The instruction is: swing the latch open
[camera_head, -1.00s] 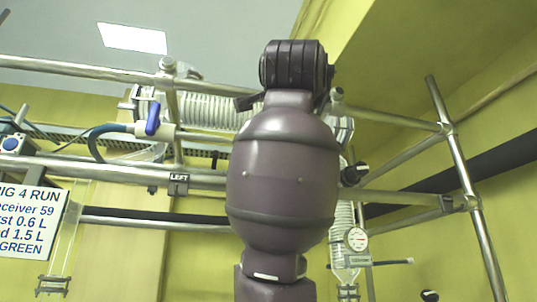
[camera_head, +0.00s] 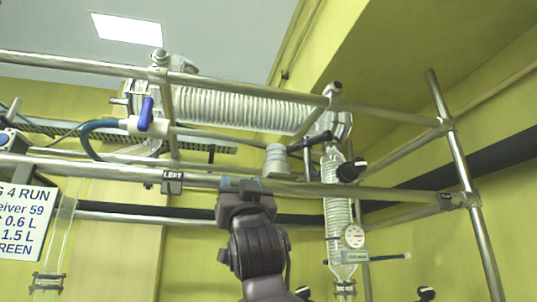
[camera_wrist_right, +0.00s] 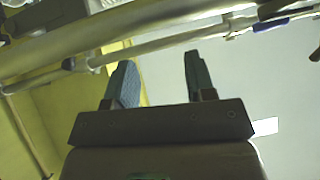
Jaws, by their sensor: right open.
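I cannot make out a latch for certain in either view. My right gripper (camera_head: 240,184) shows in the lower middle of the head view, pointing up, with its fingertips just at the lower long metal rail (camera_head: 310,187). In the right wrist view the two fingers (camera_wrist_right: 156,65) stand apart with nothing between them, below a metal rail (camera_wrist_right: 140,25). A dark tag reading LEFT (camera_head: 173,182) hangs on the rail left of the gripper. A blue-handled valve (camera_head: 146,113) sits on white piping higher up at the left. My left gripper is not in view.
A coiled glass condenser (camera_head: 240,108) runs behind the upper rail (camera_head: 250,86). A vertical glass column (camera_head: 338,215) with a dial gauge (camera_head: 354,236) and a black knob (camera_head: 351,170) stands right of the gripper. A white sign (camera_head: 25,222) is at the far left.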

